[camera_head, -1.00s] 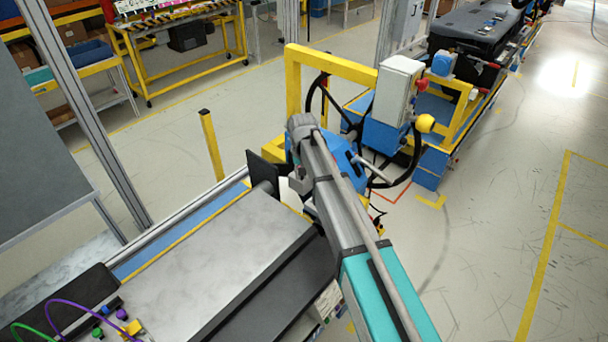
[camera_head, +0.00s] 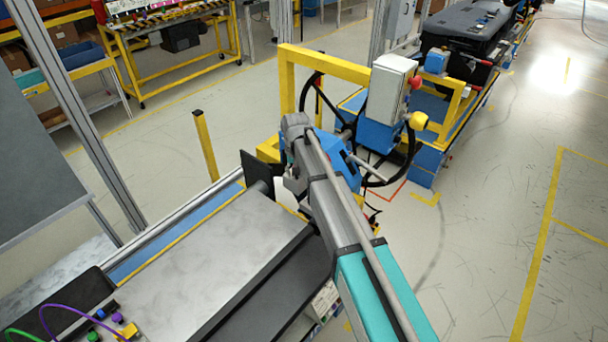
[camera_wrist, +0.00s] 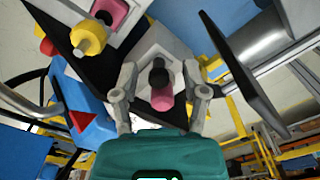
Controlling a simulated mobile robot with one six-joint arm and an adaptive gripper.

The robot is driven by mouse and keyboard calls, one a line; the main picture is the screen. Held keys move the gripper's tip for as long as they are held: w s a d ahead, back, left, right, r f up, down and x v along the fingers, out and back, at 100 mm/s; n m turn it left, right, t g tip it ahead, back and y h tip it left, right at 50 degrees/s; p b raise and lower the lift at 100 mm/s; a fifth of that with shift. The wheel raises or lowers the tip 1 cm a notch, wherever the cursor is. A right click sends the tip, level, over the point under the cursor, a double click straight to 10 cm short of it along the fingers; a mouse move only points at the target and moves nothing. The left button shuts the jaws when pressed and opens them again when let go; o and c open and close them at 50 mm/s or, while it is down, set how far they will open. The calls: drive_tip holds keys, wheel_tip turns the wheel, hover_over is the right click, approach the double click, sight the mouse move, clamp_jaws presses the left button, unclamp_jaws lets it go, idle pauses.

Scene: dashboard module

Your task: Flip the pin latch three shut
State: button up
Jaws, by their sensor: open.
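In the wrist view a pale latch block (camera_wrist: 178,50) carries a pin with a dark knob (camera_wrist: 158,76) and a pink end (camera_wrist: 161,99). My gripper (camera_wrist: 159,68) is open, one finger on each side of this pin. I cannot tell whether the fingers touch it. A second pale latch with a pink part (camera_wrist: 113,12) and a yellow knob (camera_wrist: 89,38) is at the upper left, on the same black plate (camera_wrist: 66,55). I see no numbers, so I cannot tell which is latch three. In the head view my arm hides the latches and fingertips.
A black flat panel (camera_wrist: 243,60) on a grey cylinder stands right of my gripper. A blue part with a red triangle (camera_wrist: 84,121) is at the left. In the head view a yellow frame (camera_head: 330,62) and grey box (camera_head: 390,88) stand behind my arm; open floor lies right.

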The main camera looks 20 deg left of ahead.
drive_tip(key=shift+d, duration=0.1)
idle(0.3)
drive_tip(key=d+n, duration=0.1)
drive_tip(key=n, duration=0.2)
drive_tip(key=d+n, duration=0.1)
drive_tip(key=n, duration=0.2)
drive_tip(key=d+n, duration=0.2)
drive_tip(key=n, duration=0.1)
drive_tip(key=shift+s+d, duration=0.1)
wheel_tip(320, 180, up, 14)
drive_tip(key=p, duration=1.4)
drive_tip(key=s+d+f+m+b, duration=0.2)
drive_tip(key=s+d+f+b, duration=0.1)
drive_tip(key=d, duration=0.5)
drive_tip(key=s+d+f+m+b, duration=0.3)
drive_tip(key=d+f+b, duration=0.1)
drive_tip(key=d, duration=0.4)
drive_tip(key=s+d+f+m+b, duration=0.2)
drive_tip(key=d+f+m+b, duration=0.1)
drive_tip(key=d, duration=0.5)
drive_tip(key=shift+s+d+f+b, duration=0.35)
drive_tip(key=shift+s+f+b, duration=0.05)
drive_tip(key=shift+f, duration=0.05)
drive_tip(key=shift+d, duration=0.1)
